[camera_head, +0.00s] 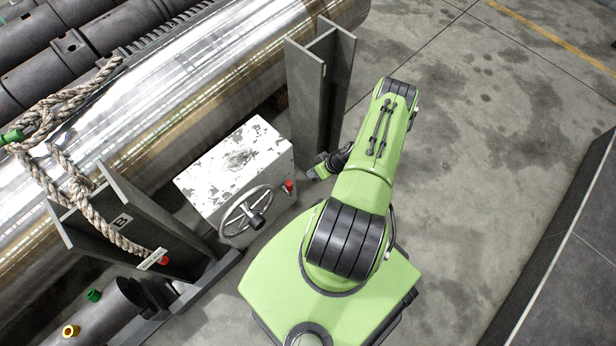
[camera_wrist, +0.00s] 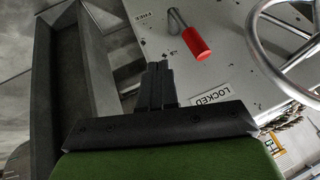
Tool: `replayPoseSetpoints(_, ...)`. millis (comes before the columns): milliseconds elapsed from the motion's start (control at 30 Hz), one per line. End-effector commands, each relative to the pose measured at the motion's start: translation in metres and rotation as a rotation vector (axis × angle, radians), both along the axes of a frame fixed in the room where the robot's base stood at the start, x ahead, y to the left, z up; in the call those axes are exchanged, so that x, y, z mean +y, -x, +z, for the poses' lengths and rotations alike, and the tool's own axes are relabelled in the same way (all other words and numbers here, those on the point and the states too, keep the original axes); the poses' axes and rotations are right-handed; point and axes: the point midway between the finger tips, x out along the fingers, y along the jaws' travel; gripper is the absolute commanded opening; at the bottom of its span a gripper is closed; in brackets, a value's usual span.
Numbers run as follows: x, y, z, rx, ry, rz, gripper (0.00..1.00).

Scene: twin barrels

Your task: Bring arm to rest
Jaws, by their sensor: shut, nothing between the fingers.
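My green arm is raised and folded in the head view, with my gripper (camera_head: 318,172) hanging low beside the white box (camera_head: 235,165). In the wrist view my gripper (camera_wrist: 158,68) shows its dark fingers together, with nothing between them. A lever with a red handle (camera_wrist: 197,43) stands out from the box face, to the right of and beyond the fingertips, apart from them. The red handle (camera_head: 289,186) also shows in the head view. Labels reading FREE (camera_wrist: 144,15) and LOCKED (camera_wrist: 211,97) are on the box face.
A spoked handwheel (camera_head: 246,212) is on the box front. A steel post (camera_head: 318,90) rises just behind my gripper. A large shiny cylinder (camera_head: 170,90) lies behind, with rope (camera_head: 88,205) at left. The concrete floor (camera_head: 480,150) to the right is clear.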

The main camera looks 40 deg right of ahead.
Motion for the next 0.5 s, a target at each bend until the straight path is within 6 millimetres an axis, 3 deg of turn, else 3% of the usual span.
replayPoseSetpoints(33,-0.005,0.007,0.014,0.003,0.003,-0.003,0.0)
replayPoseSetpoints(200,-0.016,0.022,0.04,0.003,0.005,-0.003,0.0)
replayPoseSetpoints(500,-0.02,0.028,0.048,0.002,0.005,-0.002,0.0)
